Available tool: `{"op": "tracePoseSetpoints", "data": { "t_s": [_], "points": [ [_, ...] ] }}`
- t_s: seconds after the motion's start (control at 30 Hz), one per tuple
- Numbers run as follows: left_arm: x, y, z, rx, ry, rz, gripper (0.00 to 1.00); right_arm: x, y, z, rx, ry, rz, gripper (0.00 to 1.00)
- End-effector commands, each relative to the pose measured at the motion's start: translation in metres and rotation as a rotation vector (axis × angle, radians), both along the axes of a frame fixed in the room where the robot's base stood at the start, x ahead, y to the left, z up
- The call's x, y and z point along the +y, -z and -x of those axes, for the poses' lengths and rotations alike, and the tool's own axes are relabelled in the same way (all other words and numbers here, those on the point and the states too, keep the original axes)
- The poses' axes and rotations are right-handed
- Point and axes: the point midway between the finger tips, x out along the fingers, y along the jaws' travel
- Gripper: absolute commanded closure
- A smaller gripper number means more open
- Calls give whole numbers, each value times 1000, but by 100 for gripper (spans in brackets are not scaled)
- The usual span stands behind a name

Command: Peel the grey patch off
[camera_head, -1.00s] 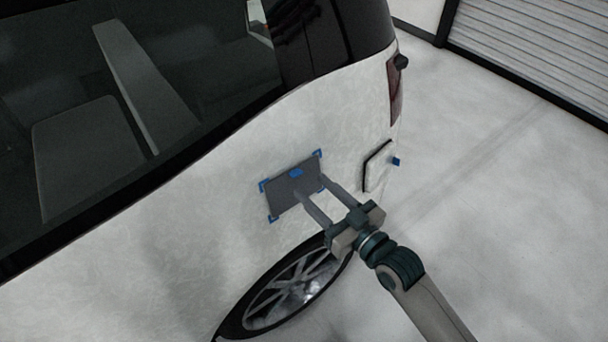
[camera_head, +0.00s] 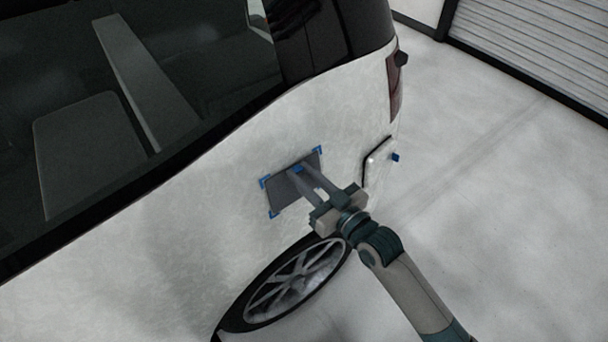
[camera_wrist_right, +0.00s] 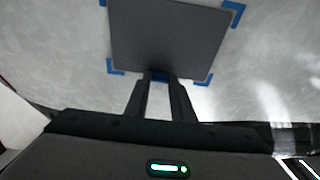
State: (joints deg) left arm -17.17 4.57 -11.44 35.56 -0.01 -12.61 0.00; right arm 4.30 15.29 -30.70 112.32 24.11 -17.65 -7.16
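The grey patch (camera_head: 283,193) lies on the white side panel of the car, above the wheel. Blue corner marks frame it. It also shows in the right wrist view (camera_wrist_right: 165,35), where it looks flat against the panel. My left gripper is not in view.
The car's wheel (camera_head: 298,285) is just below my right gripper. Open pale floor (camera_head: 500,220) lies to the right, with a shutter door (camera_head: 545,45) beyond.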

Motion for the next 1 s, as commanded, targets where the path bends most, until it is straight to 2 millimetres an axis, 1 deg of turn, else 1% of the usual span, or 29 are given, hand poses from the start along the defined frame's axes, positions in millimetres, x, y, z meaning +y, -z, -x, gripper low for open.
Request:
{"op": "tracePoseSetpoints", "data": {
  "t_s": [0.07, 0.1, 0.17, 1.0],
  "points": [
    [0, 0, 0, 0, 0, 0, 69, 0, 0, 0, 0, 0, 0, 98],
    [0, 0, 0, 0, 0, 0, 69, 0, 0, 0, 0, 0, 0, 88],
    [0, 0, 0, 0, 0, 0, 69, 0, 0, 0, 0, 0, 0, 100],
    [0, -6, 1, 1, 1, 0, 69, -5, -2, 6, 0, 0, 1, 100]
  ]
}}
